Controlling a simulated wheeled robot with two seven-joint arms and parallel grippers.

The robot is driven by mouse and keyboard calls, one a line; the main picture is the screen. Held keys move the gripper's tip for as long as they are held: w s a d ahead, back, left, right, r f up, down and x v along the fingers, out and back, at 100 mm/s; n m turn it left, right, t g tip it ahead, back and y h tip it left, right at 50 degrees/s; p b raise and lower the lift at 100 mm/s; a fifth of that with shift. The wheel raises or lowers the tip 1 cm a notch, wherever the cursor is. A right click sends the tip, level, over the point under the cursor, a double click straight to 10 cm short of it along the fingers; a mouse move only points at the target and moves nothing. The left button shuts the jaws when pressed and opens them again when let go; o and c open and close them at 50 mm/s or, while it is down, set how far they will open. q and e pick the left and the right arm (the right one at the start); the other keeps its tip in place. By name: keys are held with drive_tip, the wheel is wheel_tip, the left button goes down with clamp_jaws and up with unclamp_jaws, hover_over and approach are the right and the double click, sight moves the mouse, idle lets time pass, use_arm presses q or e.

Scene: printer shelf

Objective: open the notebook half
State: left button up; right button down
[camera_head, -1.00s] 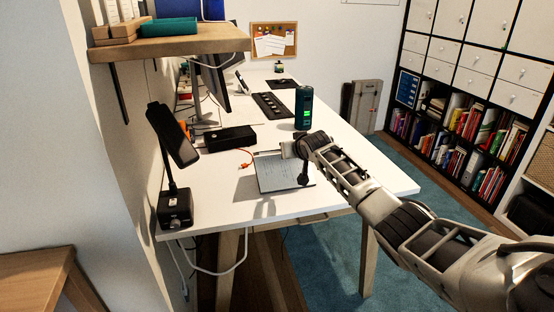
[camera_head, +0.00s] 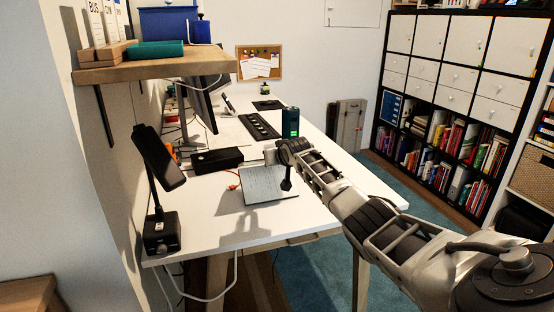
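I cannot tell whether this is a cover or an open page. My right arm reaches in from the right over the desk. My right gripper (camera_head: 271,155) is at the notebook's far edge, partly hidden behind its own wrist. I cannot tell whether it touches the notebook or how far its fingers are apart. My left gripper is not in view.
A black desk lamp (camera_head: 161,228) stands at the front left. A black box (camera_head: 217,159) and an orange cable lie left of the notebook. A dark cylinder with a green light (camera_head: 290,122) stands behind the gripper. The desk's front right is clear.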

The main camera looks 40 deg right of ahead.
drive_tip(key=shift+r, duration=0.1)
idle(0.4)
drive_tip(key=c, duration=1.2)
unclamp_jaws()
drive_tip(key=shift+c, duration=0.2)
drive_tip(key=shift+s, duration=0.1)
drive_tip(key=v, duration=1.5)
drive_tip(key=shift+s+a+p, duration=0.2)
drive_tip(key=shift+s+p, duration=0.1)
drive_tip(key=shift+p, duration=0.05)
drive_tip(key=shift+r, duration=0.15)
